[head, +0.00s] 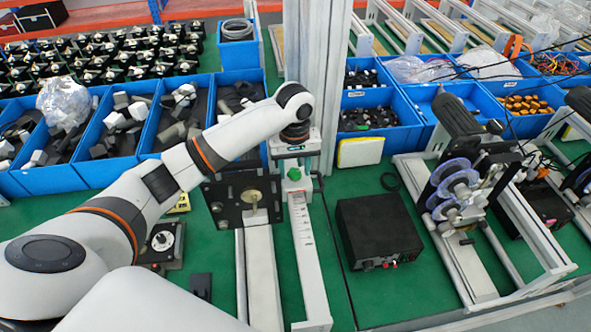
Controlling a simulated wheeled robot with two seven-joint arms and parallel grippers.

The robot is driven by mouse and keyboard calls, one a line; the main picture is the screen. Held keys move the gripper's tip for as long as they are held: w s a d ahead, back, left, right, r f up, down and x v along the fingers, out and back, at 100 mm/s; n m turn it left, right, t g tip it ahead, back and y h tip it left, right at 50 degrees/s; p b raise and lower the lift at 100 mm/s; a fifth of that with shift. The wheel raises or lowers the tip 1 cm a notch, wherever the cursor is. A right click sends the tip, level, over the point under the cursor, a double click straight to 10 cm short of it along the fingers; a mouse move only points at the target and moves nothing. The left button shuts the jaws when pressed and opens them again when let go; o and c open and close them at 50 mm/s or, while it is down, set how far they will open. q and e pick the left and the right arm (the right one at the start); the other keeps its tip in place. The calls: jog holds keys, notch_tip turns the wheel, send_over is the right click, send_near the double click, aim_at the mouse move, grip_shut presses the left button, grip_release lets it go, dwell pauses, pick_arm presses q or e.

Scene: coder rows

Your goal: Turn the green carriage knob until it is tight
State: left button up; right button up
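The green carriage knob (294,174) shows just below the end of my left arm, at the top of a pale rail with ruler-like marks (303,235). A black plate with a round brass-coloured part (251,196) stands just left of the knob. My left gripper (294,160) points down right over the knob. The fingers are small and blend with the pale fixture behind, so I cannot tell whether they touch the knob or how far apart they are. My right gripper is out of view.
A black box (378,231) sits right of the rail. A motor rig with blue discs (455,185) stands further right. Blue bins of parts (120,130) line the back left. A tall pale post (318,60) rises behind my gripper. Green mat (345,300) lies bare at the front.

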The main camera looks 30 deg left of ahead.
pick_arm(q)
jog(key=c, duration=0.8)
jog(key=m, duration=0.2)
jog(key=shift+m, duration=0.3)
jog(key=o, duration=0.9)
jog(key=shift+m, duration=0.3)
jog(key=shift+r, duration=2.5)
